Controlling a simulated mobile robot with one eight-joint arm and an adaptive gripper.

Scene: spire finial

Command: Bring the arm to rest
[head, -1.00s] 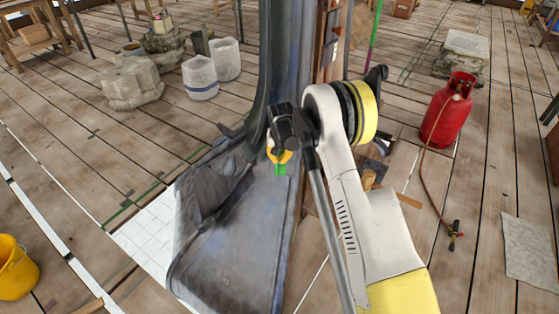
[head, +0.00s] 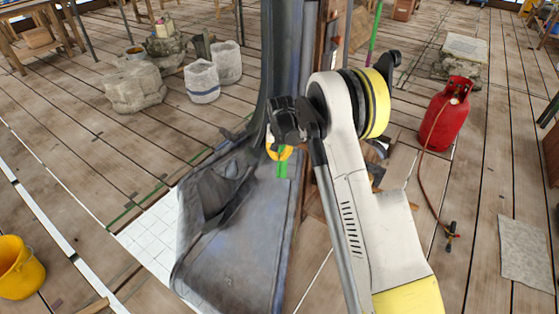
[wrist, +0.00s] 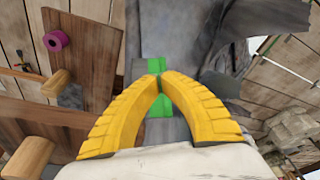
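My gripper (head: 279,152) shows in the head view as small yellow fingers below the dark wrist, in front of the grey sheet-metal structure (head: 235,255). In the wrist view, the two yellow fingers (wrist: 161,82) arch together and their tips meet, with nothing seen between them. A green strip (wrist: 154,100) on the grey surface lies behind the fingertips. The green strip also shows just below the gripper in the head view (head: 281,168). I cannot tell how far the fingertips are from that surface. My white and yellow arm reaches up from the lower right.
A red gas cylinder (head: 446,115) with a hose stands at the right. A yellow bucket (head: 19,268) is at the lower left. Pale sacks (head: 202,82) and stone blocks (head: 135,88) stand at the upper left. In the wrist view, wooden boards (wrist: 85,55) lie left of the fingers. Open plank floor lies around.

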